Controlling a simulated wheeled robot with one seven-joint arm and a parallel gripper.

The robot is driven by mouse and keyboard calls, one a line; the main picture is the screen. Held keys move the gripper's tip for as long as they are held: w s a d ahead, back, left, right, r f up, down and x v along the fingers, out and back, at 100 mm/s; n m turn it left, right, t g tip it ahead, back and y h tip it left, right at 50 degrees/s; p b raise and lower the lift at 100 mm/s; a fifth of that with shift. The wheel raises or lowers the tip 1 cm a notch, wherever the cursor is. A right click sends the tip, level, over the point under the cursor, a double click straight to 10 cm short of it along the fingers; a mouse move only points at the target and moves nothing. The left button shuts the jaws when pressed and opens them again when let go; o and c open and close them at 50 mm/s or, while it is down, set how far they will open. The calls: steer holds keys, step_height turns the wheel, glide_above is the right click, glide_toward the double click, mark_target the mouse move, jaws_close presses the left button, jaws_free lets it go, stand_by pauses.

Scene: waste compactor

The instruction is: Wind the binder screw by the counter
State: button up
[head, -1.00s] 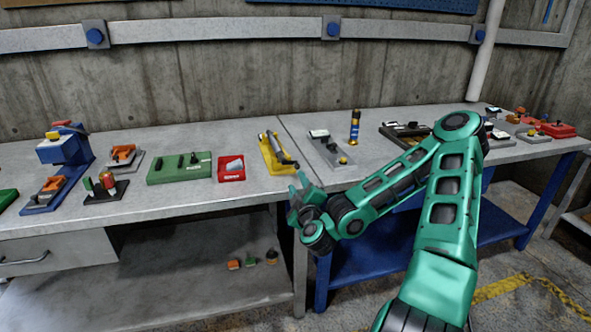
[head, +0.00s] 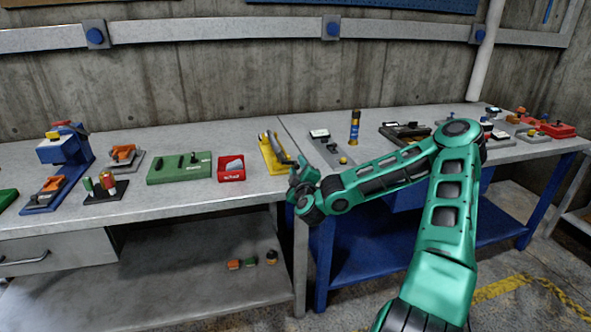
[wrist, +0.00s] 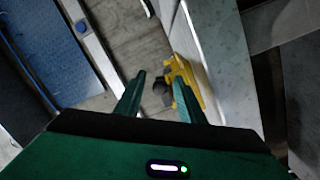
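A yellow device (head: 268,158) with a dark rod or lever across it stands on the grey workbench (head: 225,200), near the bench's right end. It fits the binder screw best, but I cannot make out a thread or a counter on it. It also shows in the wrist view as a yellow frame (wrist: 196,84) with a dark round part (wrist: 161,88) beside it. My gripper (head: 298,168) is just right of and in front of the yellow device. In the wrist view my gripper (wrist: 158,100) has its two fingers apart, with the dark part beyond and between them. I see no contact.
A red box (head: 231,175) and a green block (head: 172,173) stand left of the yellow device. A grey plate with a yellow knob (head: 343,160) and a blue-and-yellow cylinder (head: 355,130) stand to its right. A concrete wall rises behind the benches.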

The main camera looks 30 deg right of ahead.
jaws_close()
steer(key=shift+f+m, duration=0.1)
steer(key=shift+m, duration=0.2)
steer(key=m, duration=0.1)
steer(key=f+m, duration=0.1)
steer(key=shift+w+a+m, duration=0.1)
steer(key=shift+m, duration=0.2)
steer(key=m, duration=0.2)
steer(key=shift+a+f+m+g, duration=0.2)
steer(key=shift+f+m+g, duration=0.1)
steer(key=shift+f+g, duration=0.1)
steer(key=shift+w+a+f+m+y, duration=0.1)
steer(key=shift+a+f+m+y, duration=0.1)
steer(key=shift+m, duration=0.4)
steer(key=shift+w+a+f+m+y, duration=0.1)
steer(key=shift+f+m, duration=0.05)
steer(key=shift+m, duration=0.45)
steer(key=shift+a+f+m+y, duration=0.15)
steer(key=shift+a+m, duration=0.1)
steer(key=shift+m, duration=0.5)
steer(key=shift+a+f+m+y, duration=0.15)
steer(key=shift+a+m, duration=0.05)
steer(key=shift+m, duration=0.55)
